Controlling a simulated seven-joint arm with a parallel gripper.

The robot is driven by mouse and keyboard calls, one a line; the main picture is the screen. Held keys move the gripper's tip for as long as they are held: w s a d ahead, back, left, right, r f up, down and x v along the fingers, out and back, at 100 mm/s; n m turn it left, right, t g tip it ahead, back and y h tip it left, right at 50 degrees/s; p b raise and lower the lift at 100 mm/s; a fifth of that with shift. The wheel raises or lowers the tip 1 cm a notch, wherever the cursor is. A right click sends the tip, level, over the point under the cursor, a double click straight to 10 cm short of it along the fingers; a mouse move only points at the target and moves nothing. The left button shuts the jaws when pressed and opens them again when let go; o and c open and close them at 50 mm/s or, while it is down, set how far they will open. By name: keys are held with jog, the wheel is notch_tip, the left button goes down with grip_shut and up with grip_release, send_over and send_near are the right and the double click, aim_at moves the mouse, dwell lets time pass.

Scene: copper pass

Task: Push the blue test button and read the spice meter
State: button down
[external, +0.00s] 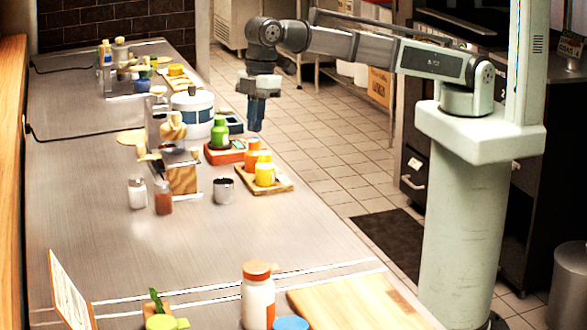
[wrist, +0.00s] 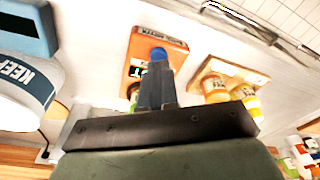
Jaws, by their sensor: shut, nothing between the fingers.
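The spice meter is an orange-red box (external: 222,154) on the steel counter, with a green bottle (external: 219,134) standing on it. In the wrist view the meter (wrist: 140,45) shows lettering on its top, partly covered by my fingers. The blue button (wrist: 158,54) shows just beyond my fingertips in the wrist view; I cannot tell whether they touch it. In the external view the button is not clear. My gripper (external: 256,129) is shut and empty, pointing down, seen above and right of the meter. It also shows in the wrist view (wrist: 156,68). No reading is legible.
A wooden tray (external: 283,186) with orange and yellow bottles sits close beside the meter. A white pot with a blue band (external: 205,128) and a dark teal device (external: 235,122) stand behind it. A metal cup (external: 223,191) is in front.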

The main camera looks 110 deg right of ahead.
jog(key=shift+f, duration=0.45)
jog(key=shift+f, duration=0.55)
jog(key=shift+r, duration=1)
jog(key=shift+r, duration=0.1)
jog(key=shift+r, duration=2.4)
